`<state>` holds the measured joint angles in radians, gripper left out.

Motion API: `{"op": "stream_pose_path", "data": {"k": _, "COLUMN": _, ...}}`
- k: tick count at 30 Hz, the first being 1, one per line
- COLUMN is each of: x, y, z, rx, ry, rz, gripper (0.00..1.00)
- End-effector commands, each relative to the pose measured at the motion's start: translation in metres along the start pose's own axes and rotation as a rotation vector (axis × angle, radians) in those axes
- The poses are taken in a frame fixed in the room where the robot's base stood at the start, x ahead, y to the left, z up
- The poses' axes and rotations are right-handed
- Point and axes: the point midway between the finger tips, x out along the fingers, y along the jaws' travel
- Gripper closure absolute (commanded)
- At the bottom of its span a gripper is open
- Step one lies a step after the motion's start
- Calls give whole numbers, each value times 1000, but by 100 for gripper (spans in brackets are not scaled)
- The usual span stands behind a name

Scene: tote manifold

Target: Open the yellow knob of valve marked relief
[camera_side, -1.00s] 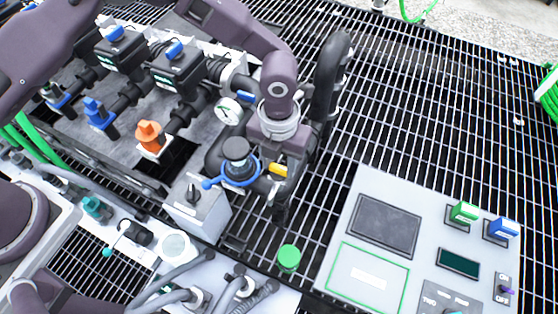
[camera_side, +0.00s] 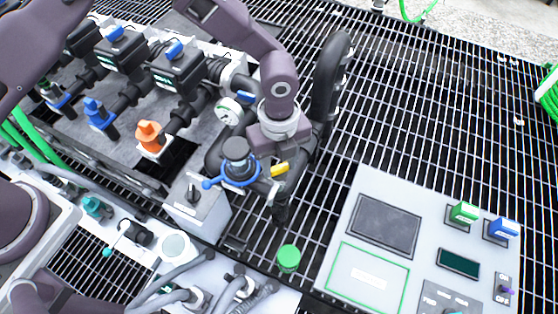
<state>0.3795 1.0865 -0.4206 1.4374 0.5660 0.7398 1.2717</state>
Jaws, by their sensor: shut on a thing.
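The yellow knob (camera_side: 280,169) shows as a small yellow piece low on the right of the black pipework, close to my gripper. My gripper (camera_side: 279,212) points down beside it, in the middle of the view. Its fingers are dark and partly hidden against the dark grating, and they are shut on the yellow knob as far as I can see. The word relief cannot be read at this size.
A blue ring handle (camera_side: 240,181) and a pressure gauge (camera_side: 229,111) sit close left of my gripper. A grey switch box (camera_side: 196,205) stands further left. A green cap (camera_side: 289,257) is in front. A control panel (camera_side: 345,215) lies at right. The grating behind is clear.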

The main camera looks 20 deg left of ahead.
Motion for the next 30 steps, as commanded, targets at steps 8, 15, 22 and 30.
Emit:
{"op": "stream_pose_path", "data": {"k": 8, "x": -1, "y": -1, "z": -1, "rx": -257, "ry": 0, "rz": -2, "gripper": 99}}
{"op": "stream_pose_path", "data": {"k": 15, "x": -1, "y": -1, "z": 0, "rx": -463, "ry": 1, "rz": -2, "gripper": 99}}
{"op": "stream_pose_path", "data": {"k": 22, "x": -1, "y": -1, "z": -1, "rx": -610, "ry": 1, "rz": -2, "gripper": 99}}
{"op": "stream_pose_path", "data": {"k": 30, "x": -1, "y": -1, "z": 0, "rx": -710, "ry": 1, "rz": -2, "gripper": 99}}
